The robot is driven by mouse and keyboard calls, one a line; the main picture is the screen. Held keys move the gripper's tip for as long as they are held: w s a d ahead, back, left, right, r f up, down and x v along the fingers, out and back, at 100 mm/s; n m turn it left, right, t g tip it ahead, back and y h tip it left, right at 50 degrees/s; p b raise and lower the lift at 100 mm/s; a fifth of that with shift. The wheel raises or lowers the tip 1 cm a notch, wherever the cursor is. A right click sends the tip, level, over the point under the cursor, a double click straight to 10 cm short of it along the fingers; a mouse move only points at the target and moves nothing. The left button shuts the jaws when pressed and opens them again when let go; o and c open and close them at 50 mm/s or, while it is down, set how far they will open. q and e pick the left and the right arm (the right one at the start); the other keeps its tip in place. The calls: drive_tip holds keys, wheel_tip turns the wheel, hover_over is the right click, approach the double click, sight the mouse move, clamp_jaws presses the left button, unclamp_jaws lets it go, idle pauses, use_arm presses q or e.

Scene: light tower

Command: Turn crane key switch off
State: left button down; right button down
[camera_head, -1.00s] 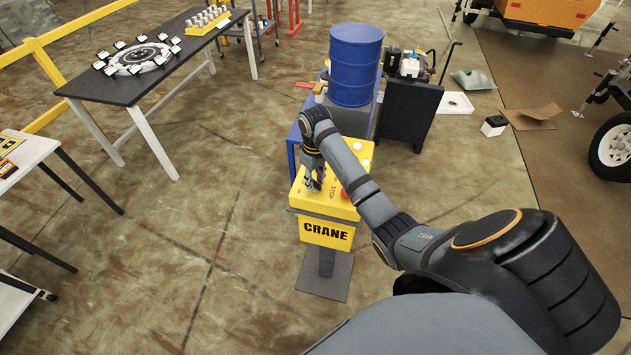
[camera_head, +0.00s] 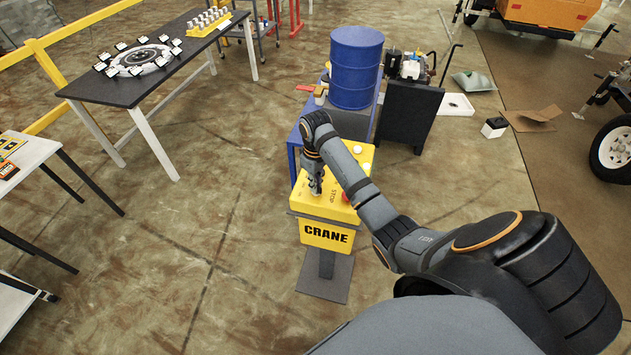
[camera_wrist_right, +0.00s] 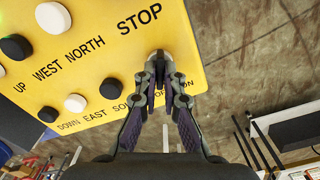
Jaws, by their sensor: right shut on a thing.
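The yellow crane control box (camera_head: 325,233) stands on a dark pedestal in the middle of the head view, with "CRANE" on its front. My right gripper (camera_head: 316,191) reaches down to the near left part of its top panel. In the right wrist view, the gripper (camera_wrist_right: 160,84) is shut on the key switch (camera_wrist_right: 158,56), whose silvery round part shows just past the fingertips. The key itself is mostly hidden by the fingers. The label below the switch is partly covered. My left gripper is not in view.
Black and white buttons, such as a black one (camera_wrist_right: 113,89), lie left of the switch on the panel. A red button (camera_head: 346,196) sits at the box's right edge. A blue barrel (camera_head: 355,65) stands behind.

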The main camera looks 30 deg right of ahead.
drive_tip(key=shift+r+n+p, duration=0.3)
drive_tip(key=shift+n+p, duration=0.25)
drive_tip(key=shift+n, duration=0.15)
drive_tip(key=shift+f+n+p, duration=0.1)
drive_tip(key=shift+n+p, duration=0.2)
drive_tip(key=shift+n, duration=0.6)
drive_tip(key=n, duration=0.4)
drive_tip(key=shift+n, duration=1.8)
drive_tip(key=c, duration=1.6)
unclamp_jaws()
drive_tip(key=shift+o, duration=0.6)
drive_tip(key=shift+s, duration=0.1)
